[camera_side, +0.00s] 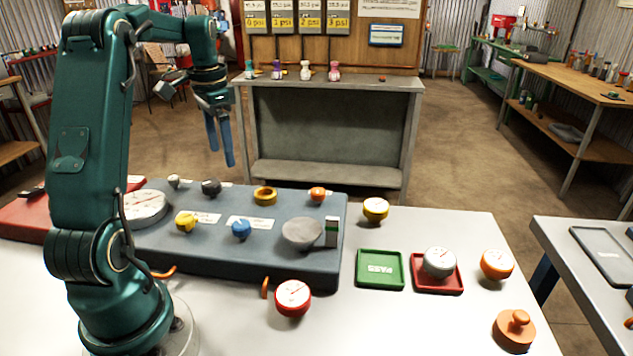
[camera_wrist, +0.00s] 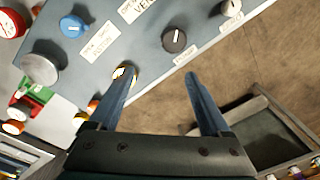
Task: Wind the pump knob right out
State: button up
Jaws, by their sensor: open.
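Several knobs stand on a blue-grey block (camera_side: 200,252): a blue knob (camera_side: 241,230), a yellow knob (camera_side: 186,222), a black knob (camera_side: 211,187), a small white knob (camera_side: 173,181) and an orange knob (camera_side: 317,194). My gripper (camera_side: 221,157) is open and empty, raised behind the block's far edge. In the wrist view the gripper (camera_wrist: 160,72) points down past that edge. The black knob (camera_wrist: 174,39) is just above the fingertips there, and the blue knob (camera_wrist: 73,26) is at upper left.
A red gauge (camera_side: 293,298) stands in front. Right are a green tray (camera_side: 380,282), a red tray (camera_side: 419,284) and loose gauges. A bench (camera_side: 330,82) stands behind.

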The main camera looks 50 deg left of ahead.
aim_at(211, 181)
jog(key=shift+n+g+h, duration=0.3)
jog(key=shift+n, duration=0.3)
jog(key=s+a+f, duration=0.2)
jog(key=f, duration=0.1)
jog(key=shift+s+a+f, duration=0.1)
jog(key=shift+s+a, duration=0.15)
jog(key=shift+s, duration=0.1)
jog(key=shift+f, duration=2.3)
grip_shut()
jog(key=shift+n, duration=0.5)
jog(key=n, duration=0.3)
jog(key=shift+n, duration=0.4)
jog(key=shift+r+n, duration=0.1)
jog(key=shift+n, duration=2.1)
